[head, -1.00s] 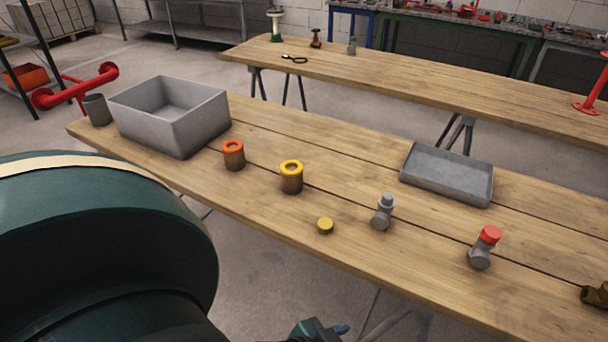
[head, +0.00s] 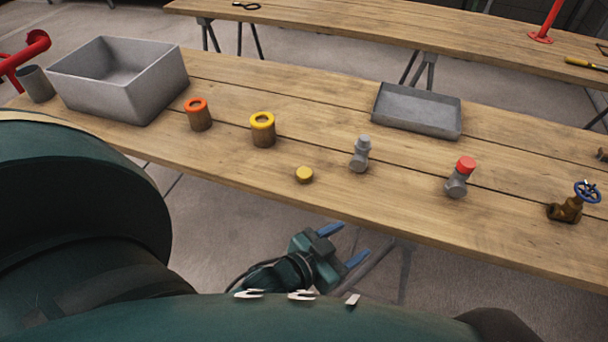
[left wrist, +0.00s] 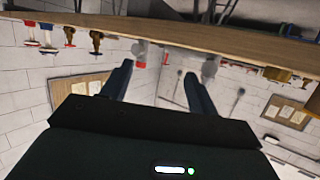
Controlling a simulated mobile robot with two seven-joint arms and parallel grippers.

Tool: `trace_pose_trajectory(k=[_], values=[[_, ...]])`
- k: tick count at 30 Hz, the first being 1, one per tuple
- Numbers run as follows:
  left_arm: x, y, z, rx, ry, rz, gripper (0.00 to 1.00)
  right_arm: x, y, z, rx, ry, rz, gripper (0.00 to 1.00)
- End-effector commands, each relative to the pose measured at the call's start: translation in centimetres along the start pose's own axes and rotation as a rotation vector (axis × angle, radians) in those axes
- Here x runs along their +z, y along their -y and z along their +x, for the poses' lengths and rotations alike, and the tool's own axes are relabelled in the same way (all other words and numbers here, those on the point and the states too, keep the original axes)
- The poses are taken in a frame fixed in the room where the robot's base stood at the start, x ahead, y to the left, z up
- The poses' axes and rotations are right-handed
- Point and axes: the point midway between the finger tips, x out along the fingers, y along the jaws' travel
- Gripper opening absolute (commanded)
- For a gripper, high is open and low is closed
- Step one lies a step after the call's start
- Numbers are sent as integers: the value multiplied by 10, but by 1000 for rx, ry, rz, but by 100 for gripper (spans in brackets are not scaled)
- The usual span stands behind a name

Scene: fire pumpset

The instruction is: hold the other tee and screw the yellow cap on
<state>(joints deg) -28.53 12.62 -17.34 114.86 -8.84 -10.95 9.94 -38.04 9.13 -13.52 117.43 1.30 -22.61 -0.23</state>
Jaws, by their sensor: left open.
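The yellow cap (head: 304,175) lies on the near wooden table, close to its front edge. A bare grey tee (head: 359,157) stands to its right, with no coloured cap on it. A second grey tee (head: 456,187) further right wears a red cap (head: 466,163). My left gripper (head: 343,245) is open and empty, in front of the table edge and apart from the tees and cap. In the left wrist view, which looks inverted, its two fingers (left wrist: 158,88) are spread, with the table edge beyond them. My right gripper is not in view.
A large grey bin (head: 118,90) is at the left. A shallow grey tray (head: 416,122) lies behind the tees. A brass valve with a blue handwheel (head: 566,209) is at the right.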

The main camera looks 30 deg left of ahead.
Motion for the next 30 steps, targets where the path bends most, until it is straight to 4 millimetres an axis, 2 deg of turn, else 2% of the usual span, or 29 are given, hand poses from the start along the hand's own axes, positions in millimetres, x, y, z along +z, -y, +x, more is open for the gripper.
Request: trace_pose_trajectory(k=[1,3,6,7,10,12,14,17,20,21,24,27,30], values=[[-32,0,20,37,-142,54,60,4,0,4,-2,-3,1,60],[-81,-11,38,130,-349,132,60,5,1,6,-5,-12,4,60],[-138,-39,46,344,-602,269,60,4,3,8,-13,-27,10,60],[-149,-48,45,422,-656,317,60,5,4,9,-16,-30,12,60],[-165,-76,40,709,-757,502,60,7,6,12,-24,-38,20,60],[-158,-85,37,913,-735,652,60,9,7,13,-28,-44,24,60],[-144,-82,38,1074,-651,786,60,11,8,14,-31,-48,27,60],[-116,-48,46,1270,-378,1008,60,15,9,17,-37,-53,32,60],[-97,15,55,1333,5,1179,60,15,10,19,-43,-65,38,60],[-95,45,57,1318,165,1223,60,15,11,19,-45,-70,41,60],[-100,116,54,1219,526,1276,60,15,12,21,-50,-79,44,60],[-113,170,44,1091,788,1271,60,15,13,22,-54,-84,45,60],[-124,202,35,993,940,1248,60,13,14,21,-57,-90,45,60]])
